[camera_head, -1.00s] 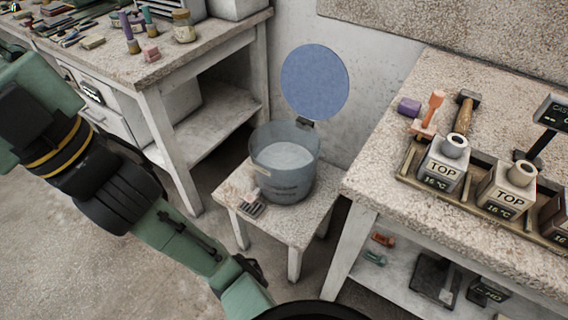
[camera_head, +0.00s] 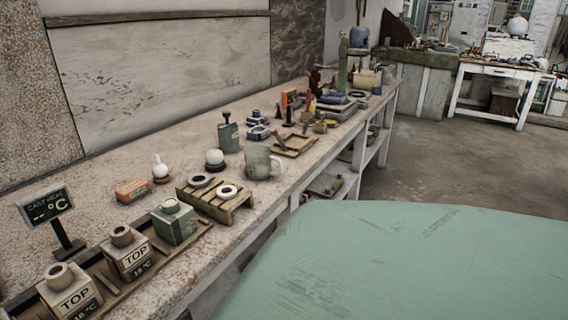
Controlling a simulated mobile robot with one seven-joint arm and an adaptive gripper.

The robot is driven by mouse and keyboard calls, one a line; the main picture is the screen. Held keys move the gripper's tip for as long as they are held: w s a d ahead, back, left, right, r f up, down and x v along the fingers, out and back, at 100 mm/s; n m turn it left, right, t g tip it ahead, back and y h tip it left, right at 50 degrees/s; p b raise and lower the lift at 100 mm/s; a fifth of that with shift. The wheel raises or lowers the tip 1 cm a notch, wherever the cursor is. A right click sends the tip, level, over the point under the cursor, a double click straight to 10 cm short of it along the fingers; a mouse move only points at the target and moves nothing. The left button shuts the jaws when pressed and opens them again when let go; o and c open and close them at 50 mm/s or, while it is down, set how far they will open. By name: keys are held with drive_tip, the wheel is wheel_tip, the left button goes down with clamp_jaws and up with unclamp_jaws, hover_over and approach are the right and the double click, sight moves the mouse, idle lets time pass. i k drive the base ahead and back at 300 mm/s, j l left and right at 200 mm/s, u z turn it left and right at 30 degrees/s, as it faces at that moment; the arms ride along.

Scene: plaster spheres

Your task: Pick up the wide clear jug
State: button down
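A wide, see-through greenish jug (camera_head: 260,162) with a handle on its right side stands upright on the long speckled workbench (camera_head: 150,170), near its front edge. It is just behind a slatted wooden rack (camera_head: 213,203). Nothing touches it from above. My gripper is out of view. A large pale green part of my own arm fills the lower right of the picture and hides the floor there.
The rack holds two pale rings. A dark green canister (camera_head: 228,135) stands behind the jug. Tools and a shallow tray (camera_head: 294,146) clutter the bench farther right.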

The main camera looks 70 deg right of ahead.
sight(258, 158)
drive_tip(key=z, duration=1.85)
drive_tip(key=u, duration=0.4)
drive_tip(key=j+u, duration=0.1)
drive_tip(key=u, duration=1.15)
drive_tip(key=i+u, duration=0.1)
drive_tip(key=u, duration=0.75)
drive_tip(key=z, duration=2.6)
drive_tip(key=k+j, duration=0.05)
